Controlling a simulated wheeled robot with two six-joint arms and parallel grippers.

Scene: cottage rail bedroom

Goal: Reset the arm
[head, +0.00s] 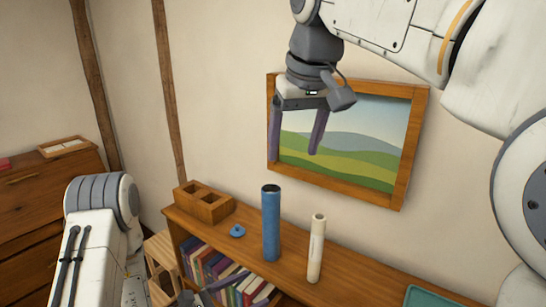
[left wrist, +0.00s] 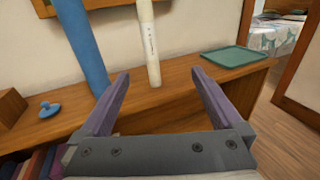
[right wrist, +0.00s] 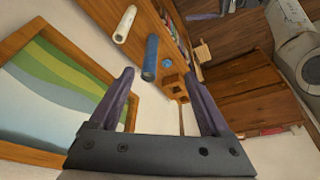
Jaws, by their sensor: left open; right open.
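My right gripper (head: 294,162) is open and empty, raised in front of the framed picture, with its purple fingers pointing down in the head view. It also shows open in the right wrist view (right wrist: 158,73). My left gripper (left wrist: 160,72) is open and empty, low in front of the shelf. In the head view it is mostly cut off at the bottom edge. A blue tube (head: 271,225) and a white tube (head: 316,250) stand upright on the shelf top, apart from both grippers.
The wooden shelf (head: 350,265) holds books below. On top are a blue cap (head: 237,231), a wooden box with openings (head: 204,203) and a teal tray (left wrist: 235,57). The framed picture (head: 340,160) hangs behind my right gripper. A wooden dresser (head: 40,200) stands at left.

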